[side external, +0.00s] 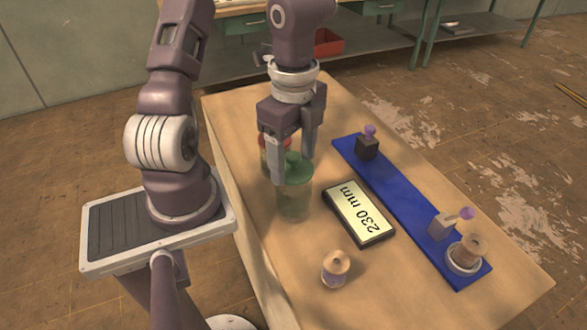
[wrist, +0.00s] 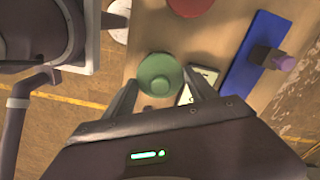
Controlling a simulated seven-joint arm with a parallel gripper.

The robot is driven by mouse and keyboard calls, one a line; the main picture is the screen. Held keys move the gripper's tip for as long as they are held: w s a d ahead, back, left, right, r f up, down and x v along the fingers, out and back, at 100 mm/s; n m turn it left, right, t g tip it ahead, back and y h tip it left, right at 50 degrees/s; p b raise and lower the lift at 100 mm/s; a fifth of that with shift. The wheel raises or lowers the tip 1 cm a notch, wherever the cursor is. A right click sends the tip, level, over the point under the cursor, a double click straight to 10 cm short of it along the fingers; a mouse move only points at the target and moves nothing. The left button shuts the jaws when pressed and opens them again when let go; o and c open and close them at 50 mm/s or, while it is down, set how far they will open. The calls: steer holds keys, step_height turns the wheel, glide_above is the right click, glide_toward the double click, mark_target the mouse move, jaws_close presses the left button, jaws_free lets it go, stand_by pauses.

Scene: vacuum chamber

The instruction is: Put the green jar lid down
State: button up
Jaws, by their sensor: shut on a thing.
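The green jar lid (side external: 296,172) has a round top with a knob. In the side view it is at the mouth of the see-through green jar (side external: 294,205), and I cannot tell whether it rests on the rim or hangs just above it. My gripper (side external: 293,168) points down over the jar, with one finger on each side of the lid, shut on it. In the wrist view the lid (wrist: 160,75) shows from above between the two fingers (wrist: 160,94). The lid hides most of the jar there.
A red-lidded jar (side external: 268,145) stands close behind, partly hidden by my gripper; its red lid shows in the wrist view (wrist: 190,5). A 230 mm display (side external: 360,212) lies to the right. A blue strip (side external: 400,198) carries blocks and a round socket. A wooden-topped piece (side external: 336,268) stands in front.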

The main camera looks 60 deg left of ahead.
steer(key=r, duration=0.6)
steer(key=shift+w+d+r, duration=0.25)
steer(key=shift+w+r, duration=0.15)
steer(key=w+d+f+n, duration=0.1)
steer(key=w+n, duration=0.4)
steer(key=w, duration=0.3)
steer(key=n, duration=1.2)
glide_above(342, 106)
step_height(342, 106, down, 7)
step_height(342, 106, down, 9)
steer(key=shift+d+f, duration=0.1)
steer(key=shift+f, duration=0.1)
steer(key=shift+f, duration=0.1)
steer(key=o, duration=1.3)
